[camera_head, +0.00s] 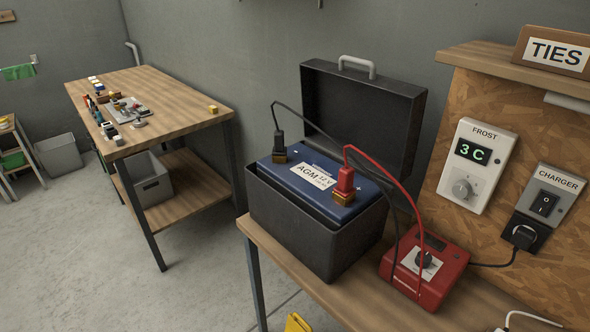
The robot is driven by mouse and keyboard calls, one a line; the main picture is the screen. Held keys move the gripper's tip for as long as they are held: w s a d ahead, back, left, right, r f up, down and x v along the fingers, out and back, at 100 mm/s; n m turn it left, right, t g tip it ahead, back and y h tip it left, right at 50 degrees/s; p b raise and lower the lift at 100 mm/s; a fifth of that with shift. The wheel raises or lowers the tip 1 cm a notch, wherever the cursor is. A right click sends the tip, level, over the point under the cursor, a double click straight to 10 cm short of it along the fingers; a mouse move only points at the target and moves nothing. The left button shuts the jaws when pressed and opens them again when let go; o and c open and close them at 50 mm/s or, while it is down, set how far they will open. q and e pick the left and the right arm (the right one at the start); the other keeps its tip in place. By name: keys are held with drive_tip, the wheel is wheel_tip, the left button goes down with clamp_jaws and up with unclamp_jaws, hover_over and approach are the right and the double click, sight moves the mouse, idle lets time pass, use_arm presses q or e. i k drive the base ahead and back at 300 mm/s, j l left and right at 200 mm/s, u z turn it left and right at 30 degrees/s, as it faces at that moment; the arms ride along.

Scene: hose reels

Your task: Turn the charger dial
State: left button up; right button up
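The charger (452,266) is a red box on the near bench, right of the battery box. Its black dial (424,259) sits on a pale plate on the sloped front; the setting is too small to read. A small dark display is above the dial. A red lead and a black lead run from the charger to the blue AGM 12 V battery (345,212). The red clamp (345,181) and black clamp (279,147) are on its terminals. The red lead passes across the charger's front, beside the dial. Neither of my grippers is in view.
The black battery box (300,230) stands open left of the charger. On the wall board are a FROST unit (479,165) reading 3 C and a CHARGER switch (543,204) with a plug (523,237) below. A workbench (180,110) with small items stands behind left.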

sight(428, 258)
drive_tip(key=z, duration=0.95)
